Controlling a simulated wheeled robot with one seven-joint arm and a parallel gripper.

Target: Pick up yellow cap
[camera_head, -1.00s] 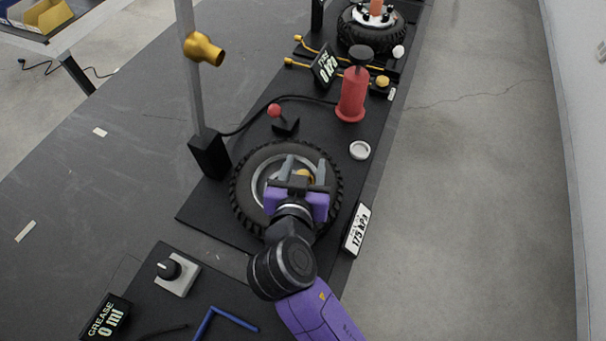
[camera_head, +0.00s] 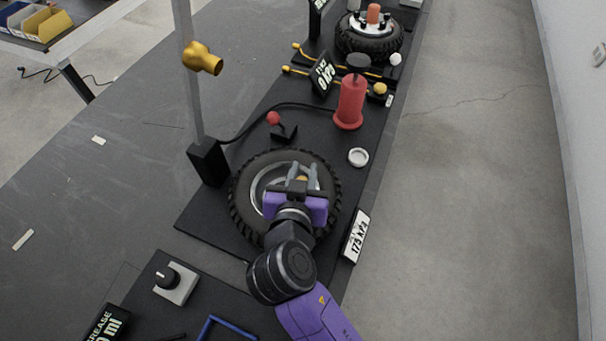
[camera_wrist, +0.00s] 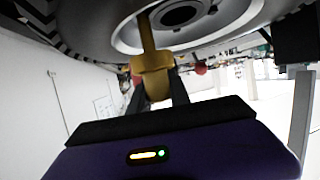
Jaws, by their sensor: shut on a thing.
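The yellow cap (camera_wrist: 152,75) is between the two fingers of my gripper (camera_wrist: 157,88) in the wrist view, with a thin yellow stem rising from it toward the wheel rim. In the head view only a small part of the cap (camera_head: 302,178) shows between the fingers. My gripper (camera_head: 303,171) is shut on it, over the hub area of the near black-tyred wheel (camera_head: 243,205). Whether the cap is still touching the wheel cannot be told.
A white ring-shaped cap (camera_head: 358,157) lies right of the wheel. A red pump (camera_head: 350,103), a red-knobbed lever (camera_head: 274,118) and a post with a brass nozzle (camera_head: 203,58) stand behind. A pressure display (camera_head: 357,237) stands at the bench's right edge.

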